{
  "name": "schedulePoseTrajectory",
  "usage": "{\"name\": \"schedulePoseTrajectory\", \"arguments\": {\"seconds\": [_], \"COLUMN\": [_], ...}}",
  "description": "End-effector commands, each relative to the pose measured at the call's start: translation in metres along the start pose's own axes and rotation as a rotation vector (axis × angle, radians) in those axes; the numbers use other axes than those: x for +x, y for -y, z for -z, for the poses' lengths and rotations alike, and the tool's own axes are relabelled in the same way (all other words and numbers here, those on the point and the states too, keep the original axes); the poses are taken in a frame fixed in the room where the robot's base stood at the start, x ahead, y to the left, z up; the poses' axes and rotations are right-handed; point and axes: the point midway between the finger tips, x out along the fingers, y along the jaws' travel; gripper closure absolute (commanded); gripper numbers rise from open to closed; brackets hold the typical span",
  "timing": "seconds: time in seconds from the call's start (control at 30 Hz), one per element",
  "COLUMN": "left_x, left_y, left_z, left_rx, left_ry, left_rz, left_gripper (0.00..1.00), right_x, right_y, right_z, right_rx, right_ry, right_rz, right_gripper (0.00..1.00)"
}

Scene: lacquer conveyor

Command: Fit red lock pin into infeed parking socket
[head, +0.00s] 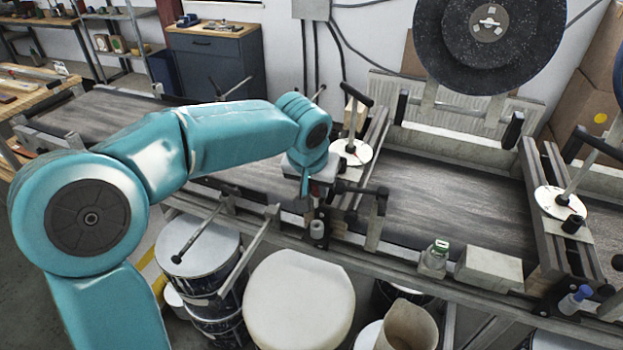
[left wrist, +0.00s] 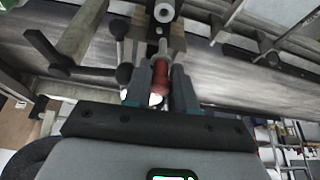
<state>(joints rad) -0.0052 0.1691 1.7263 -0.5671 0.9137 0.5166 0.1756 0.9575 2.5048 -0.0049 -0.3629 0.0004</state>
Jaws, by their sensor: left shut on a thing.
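The red lock pin (left wrist: 159,74) shows in the left wrist view, upright in the picture, with a grey tip at its upper end. My left gripper (left wrist: 160,88) is shut on its red part. Just beyond the tip is a pale round fitting with a dark hole (left wrist: 163,10), which looks like the parking socket; I cannot tell whether pin and fitting touch. In the head view my left gripper (head: 312,191) points down at the conveyor's front rail, and mostly hides the pin. My right gripper is not in view.
Black handles (head: 381,198) and a pale round disc (head: 352,153) stand close to the gripper. Drums (head: 204,250) stand below. The conveyor belt (head: 430,205) is clear.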

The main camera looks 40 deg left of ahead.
Motion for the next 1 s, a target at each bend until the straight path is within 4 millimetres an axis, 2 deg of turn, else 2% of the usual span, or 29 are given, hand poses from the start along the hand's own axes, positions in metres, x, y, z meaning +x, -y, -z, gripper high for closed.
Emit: {"name": "schedulePoseTrajectory", "arguments": {"seconds": [0.33, 0.8, 1.0], "left_x": [0.004, 0.043, 0.047], "left_y": [-0.001, 0.0, 0.001], "left_z": [-0.002, -0.018, -0.02], "left_rx": [0.0, 0.0, -0.001], "left_ry": [0.003, 0.002, 0.002], "left_rz": [0.002, 0.001, 0.001], "left_gripper": [1.0, 1.0, 1.0], "right_x": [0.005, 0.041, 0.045], "right_y": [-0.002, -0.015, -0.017], "right_z": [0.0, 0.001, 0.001], "right_rx": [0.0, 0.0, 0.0], "right_ry": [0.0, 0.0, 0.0], "right_rz": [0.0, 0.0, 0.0], "right_gripper": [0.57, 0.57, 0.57]}}
